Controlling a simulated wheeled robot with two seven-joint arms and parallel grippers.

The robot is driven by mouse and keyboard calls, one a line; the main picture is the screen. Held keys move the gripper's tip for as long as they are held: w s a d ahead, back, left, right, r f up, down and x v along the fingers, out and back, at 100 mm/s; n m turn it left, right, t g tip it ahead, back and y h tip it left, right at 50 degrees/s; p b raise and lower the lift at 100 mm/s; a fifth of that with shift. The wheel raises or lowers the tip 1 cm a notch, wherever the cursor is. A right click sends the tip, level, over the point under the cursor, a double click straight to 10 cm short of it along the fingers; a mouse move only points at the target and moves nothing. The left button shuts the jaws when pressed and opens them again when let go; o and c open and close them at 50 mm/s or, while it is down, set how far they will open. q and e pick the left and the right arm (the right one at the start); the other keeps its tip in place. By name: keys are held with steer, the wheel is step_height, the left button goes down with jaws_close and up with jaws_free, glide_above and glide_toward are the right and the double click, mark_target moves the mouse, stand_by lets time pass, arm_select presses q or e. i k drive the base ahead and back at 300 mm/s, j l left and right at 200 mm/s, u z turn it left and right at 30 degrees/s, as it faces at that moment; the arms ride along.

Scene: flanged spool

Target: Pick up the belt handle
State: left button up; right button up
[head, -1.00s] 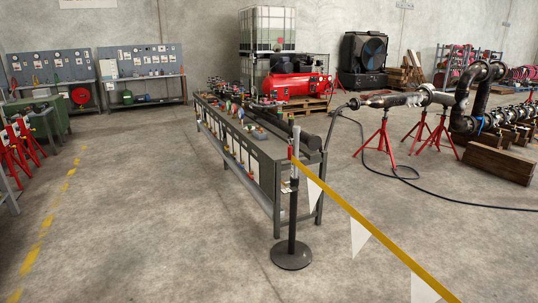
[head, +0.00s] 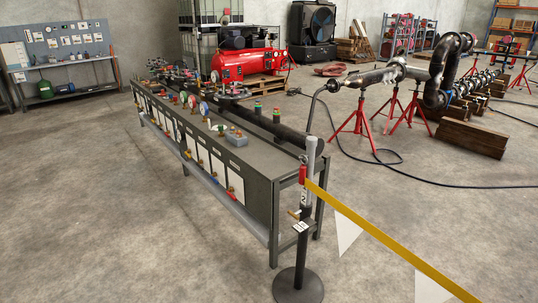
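A barrier post (head: 305,240) stands upright on a round dark base (head: 298,286) in front of the near end of the workbench. A red piece (head: 303,174), which looks like the belt handle, sits near the top of the post on its left side. A yellow belt (head: 390,242) with white pennants runs from the post top down to the lower right and leaves the picture. Neither of my grippers shows in the head view.
A long grey workbench (head: 262,190) with valves, gauges and a dark pipe on top stands right behind the post. Red stands (head: 358,130) carry pipework at the right, with a black hose (head: 440,182) on the floor. Concrete floor is open at left and front.

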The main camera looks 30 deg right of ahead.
mark_target(302, 170)
steer(key=i+j+z, duration=0.1)
steer(key=i+z, duration=0.25)
steer(key=i, duration=0.25)
steer(key=i+j+z, duration=0.35)
steer(key=i, duration=0.2)
steer(key=i+j+z, duration=0.35)
steer(key=i, duration=0.2)
